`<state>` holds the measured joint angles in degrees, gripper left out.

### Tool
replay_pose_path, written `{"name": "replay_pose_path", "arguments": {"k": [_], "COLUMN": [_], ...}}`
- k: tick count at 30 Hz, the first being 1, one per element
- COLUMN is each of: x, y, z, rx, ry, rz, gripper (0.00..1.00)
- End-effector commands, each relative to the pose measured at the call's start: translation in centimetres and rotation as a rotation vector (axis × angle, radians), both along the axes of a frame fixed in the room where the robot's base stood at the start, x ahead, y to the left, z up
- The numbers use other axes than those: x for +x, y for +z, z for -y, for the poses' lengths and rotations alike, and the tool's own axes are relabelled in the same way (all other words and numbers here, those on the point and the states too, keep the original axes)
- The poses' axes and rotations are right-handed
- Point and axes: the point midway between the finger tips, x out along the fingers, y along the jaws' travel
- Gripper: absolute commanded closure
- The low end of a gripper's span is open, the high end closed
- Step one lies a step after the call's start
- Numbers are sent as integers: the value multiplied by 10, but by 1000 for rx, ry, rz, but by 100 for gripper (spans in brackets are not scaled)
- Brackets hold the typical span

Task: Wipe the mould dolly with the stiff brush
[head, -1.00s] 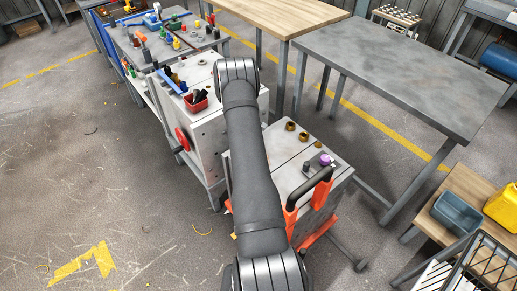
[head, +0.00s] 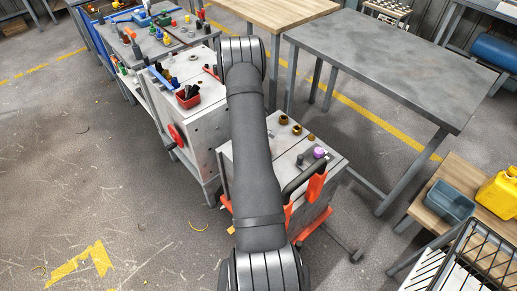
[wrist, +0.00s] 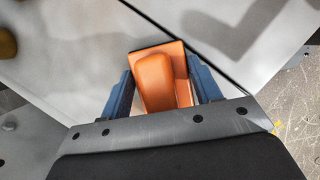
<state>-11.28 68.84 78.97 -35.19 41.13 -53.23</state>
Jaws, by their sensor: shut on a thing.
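The mould dolly (head: 274,156) is a low cart with a pale metal block top split by a seam, orange lower parts and a black and orange push handle (head: 307,180). Its pale top (wrist: 60,60) and dark seam fill much of the wrist view. My gripper (wrist: 163,85) is shut on the stiff brush (wrist: 155,80), an orange block with a rounded orange handle, held between two blue fingers. The brush is over the dolly's top near the seam. Its bristles are hidden, so I cannot tell whether they touch. My arm hides gripper and brush in the head view.
Brass rings (head: 297,129) and a purple-topped item (head: 319,152) stand on the dolly top. A pale machine with a red bin (head: 188,97) stands behind left. A grey table (head: 395,70) is behind right. Open floor (head: 110,190) lies to the left.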

Motion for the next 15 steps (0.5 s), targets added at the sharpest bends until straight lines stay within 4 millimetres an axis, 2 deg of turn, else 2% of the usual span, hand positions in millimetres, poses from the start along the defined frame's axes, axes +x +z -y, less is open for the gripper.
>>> {"name": "replay_pose_path", "arguments": {"k": [4, 11, 15], "x": [-11, -25, -16], "y": [0, 0, 0], "z": [11, -6, -15], "rx": [-1, 1, 0], "ry": [-1, 1, 1], "rz": [-3, -2, 0], "gripper": [64, 64, 64]}}
